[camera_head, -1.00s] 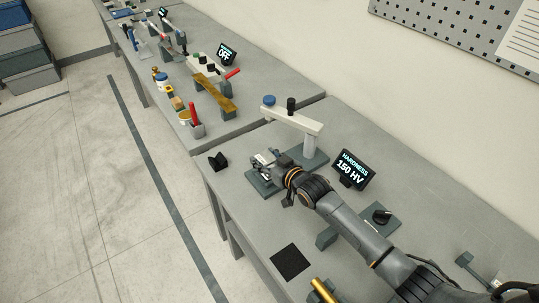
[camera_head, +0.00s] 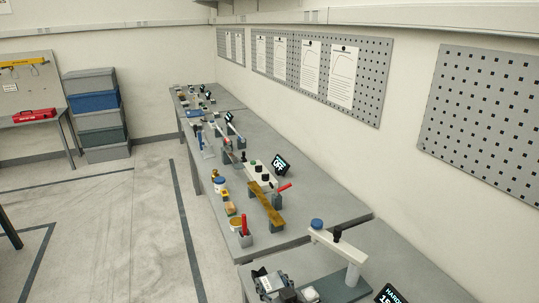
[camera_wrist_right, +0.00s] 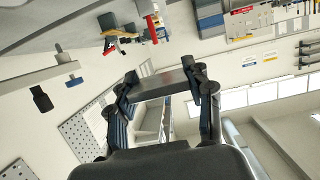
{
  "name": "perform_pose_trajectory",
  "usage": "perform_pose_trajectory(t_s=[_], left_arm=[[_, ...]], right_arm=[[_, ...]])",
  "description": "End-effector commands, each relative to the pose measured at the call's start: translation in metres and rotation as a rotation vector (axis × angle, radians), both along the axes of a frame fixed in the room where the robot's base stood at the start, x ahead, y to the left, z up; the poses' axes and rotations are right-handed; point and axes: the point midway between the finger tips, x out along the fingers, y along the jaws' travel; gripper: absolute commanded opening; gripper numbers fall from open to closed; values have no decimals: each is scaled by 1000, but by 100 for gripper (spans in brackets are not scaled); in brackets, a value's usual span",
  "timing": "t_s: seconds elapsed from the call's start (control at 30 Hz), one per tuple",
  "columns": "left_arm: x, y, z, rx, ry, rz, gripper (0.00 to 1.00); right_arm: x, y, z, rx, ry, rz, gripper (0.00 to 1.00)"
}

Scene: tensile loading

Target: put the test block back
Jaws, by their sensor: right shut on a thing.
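My right gripper (camera_head: 272,284) is low in the head view, beside the base of the hardness tester (camera_head: 338,246). In the right wrist view the two fingers of my right gripper (camera_wrist_right: 162,84) are shut on a grey block (camera_wrist_right: 160,84), which I take to be the test block. The block spans between the fingertips. In the head view I cannot make the block out clearly. My left gripper is in neither view.
The hardness display (camera_head: 390,296) is cut off at the bottom edge. On the adjoining bench (camera_head: 320,210) are a brass-coloured bar (camera_head: 266,207), a red-handled tool (camera_head: 244,226), small jars and an OFF display (camera_head: 281,165). Pegboards hang on the wall.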

Motion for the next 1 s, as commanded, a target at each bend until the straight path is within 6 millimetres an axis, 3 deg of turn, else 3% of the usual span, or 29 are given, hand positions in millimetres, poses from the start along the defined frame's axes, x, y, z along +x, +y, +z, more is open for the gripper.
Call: perform_pose_trajectory(t_s=[0.17, 0.4, 0.6, 0.8, 1.0], left_arm=[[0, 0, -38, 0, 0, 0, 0], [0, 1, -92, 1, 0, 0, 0], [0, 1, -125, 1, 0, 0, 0], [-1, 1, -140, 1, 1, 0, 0], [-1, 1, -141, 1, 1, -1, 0]], right_arm=[[-20, -23, -5, 17, -6, -54, 11], [-68, -87, 1, 21, -5, -190, 11], [-113, -139, 10, 10, -2, -301, 11], [-141, -168, 18, 1, -1, -365, 10], [-148, -174, 23, -2, -1, -381, 10]])
